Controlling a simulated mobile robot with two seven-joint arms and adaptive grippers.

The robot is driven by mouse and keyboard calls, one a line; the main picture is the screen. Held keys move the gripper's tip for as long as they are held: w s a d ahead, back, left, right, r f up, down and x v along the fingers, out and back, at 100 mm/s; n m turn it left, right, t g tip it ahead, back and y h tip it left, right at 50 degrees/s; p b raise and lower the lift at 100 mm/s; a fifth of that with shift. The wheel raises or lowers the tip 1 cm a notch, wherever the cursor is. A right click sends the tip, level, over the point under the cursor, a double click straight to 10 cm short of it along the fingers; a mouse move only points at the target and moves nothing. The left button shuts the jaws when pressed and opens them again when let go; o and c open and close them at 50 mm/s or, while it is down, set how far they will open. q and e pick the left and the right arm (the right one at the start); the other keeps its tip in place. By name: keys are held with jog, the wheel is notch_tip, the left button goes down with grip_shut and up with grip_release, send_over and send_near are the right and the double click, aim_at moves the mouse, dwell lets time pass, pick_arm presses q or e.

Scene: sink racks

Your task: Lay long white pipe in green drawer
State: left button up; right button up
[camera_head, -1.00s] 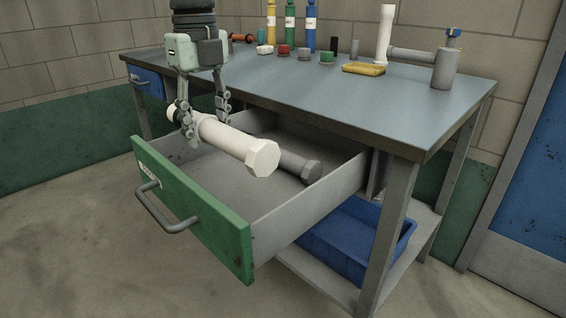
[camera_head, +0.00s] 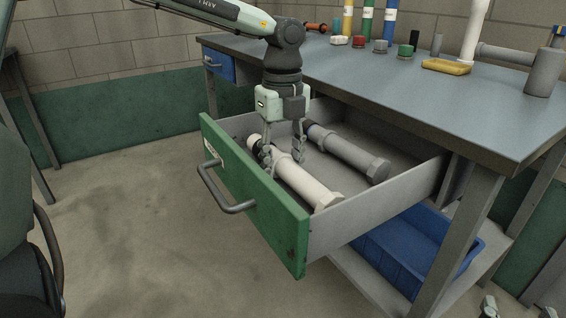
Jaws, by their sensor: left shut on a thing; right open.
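The long white pipe (camera_head: 308,184) is inside the open green drawer (camera_head: 285,235), lengthwise beside the green front panel. Its hex end points toward the near right. I cannot tell if it rests on the drawer floor. My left gripper (camera_head: 283,158) reaches down into the drawer and is shut on the white pipe near its far left end. A grey pipe (camera_head: 348,152) lies in the drawer behind it, roughly parallel and apart from it. Only the fingertips of my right gripper (camera_head: 506,311) show at the bottom right corner; it is open, away from the drawer.
The workbench top (camera_head: 400,75) overhangs the drawer's back. A blue bin (camera_head: 420,250) sits on the lower shelf. A closed blue drawer (camera_head: 218,65) is at the left.

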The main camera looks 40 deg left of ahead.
aim_at(283, 155)
pick_arm(q)
jog(key=o, duration=1.3)
jog(key=shift+c, duration=0.2)
pick_arm(e)
jog(key=shift+a+r+t, duration=0.25)
jog(key=shift+r+t, duration=0.05)
jog(key=shift+r, duration=0.3)
pick_arm(q)
notch_tip(283, 155, up, 12)
jog(key=p, duration=0.1)
pick_arm(e)
jog(key=d+f+g+h, duration=0.1)
jog(key=d+f+g, duration=0.2)
jog(key=f, duration=0.3)
jog(key=shift+s+d+h, duration=0.15)
jog(key=shift+s+h, duration=0.15)
jog(key=shift+h, duration=0.1)
pick_arm(q)
jog(key=shift+r, duration=0.1)
